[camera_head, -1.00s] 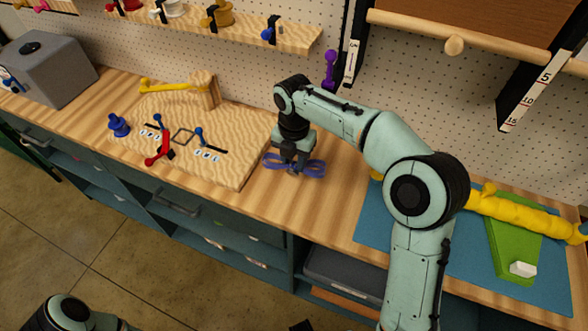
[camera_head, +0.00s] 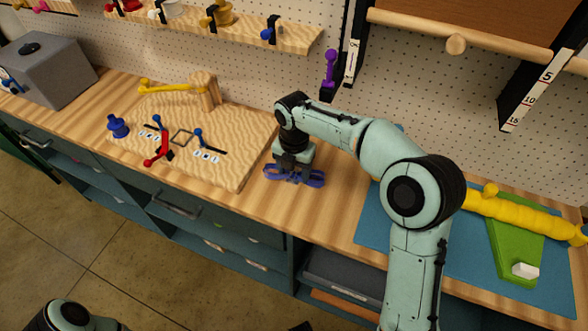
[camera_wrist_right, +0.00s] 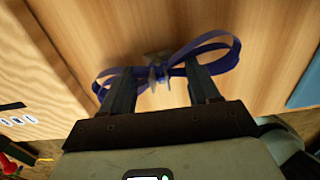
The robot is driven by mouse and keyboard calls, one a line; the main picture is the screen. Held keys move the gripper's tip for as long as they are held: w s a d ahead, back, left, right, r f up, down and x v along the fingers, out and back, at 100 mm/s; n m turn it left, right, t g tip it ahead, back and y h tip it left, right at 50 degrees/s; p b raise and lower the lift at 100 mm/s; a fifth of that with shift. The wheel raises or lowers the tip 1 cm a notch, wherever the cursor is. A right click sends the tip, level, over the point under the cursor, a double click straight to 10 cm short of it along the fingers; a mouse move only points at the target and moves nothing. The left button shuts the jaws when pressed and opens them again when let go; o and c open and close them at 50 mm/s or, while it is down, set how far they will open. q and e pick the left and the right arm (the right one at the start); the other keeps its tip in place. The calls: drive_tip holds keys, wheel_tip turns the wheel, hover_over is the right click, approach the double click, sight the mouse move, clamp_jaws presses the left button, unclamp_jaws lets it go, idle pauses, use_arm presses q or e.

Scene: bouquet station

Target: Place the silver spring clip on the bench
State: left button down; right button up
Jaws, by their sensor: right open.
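The silver spring clip (camera_wrist_right: 158,70) shows in the right wrist view as a small grey piece at the middle of a blue-purple ribbon bow (camera_wrist_right: 213,46). The bow also shows in the head view (camera_head: 315,179), low at the bench top, right of the wooden board. My right gripper (camera_head: 294,173) points down over the bow. In the right wrist view its two fingers (camera_wrist_right: 156,80) stand apart on either side of the clip, with the bow's loops around them. Whether the clip touches the bench is hard to tell. My left gripper is out of view.
The wooden board (camera_head: 225,165) with small red and blue parts lies left of the right gripper. A blue mat (camera_head: 375,225) with a green block and yellow piece lies to the right. Bare bench (camera_head: 260,205) shows in front of the bow.

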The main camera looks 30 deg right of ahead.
use_arm(q)
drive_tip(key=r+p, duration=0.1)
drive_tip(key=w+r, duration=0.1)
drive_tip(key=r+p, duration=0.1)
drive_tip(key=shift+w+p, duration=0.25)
drive_tip(key=shift+p, duration=0.05)
use_arm(e)
wheel_tip(320, 180, up, 12)
drive_tip(key=shift+r, duration=0.2)
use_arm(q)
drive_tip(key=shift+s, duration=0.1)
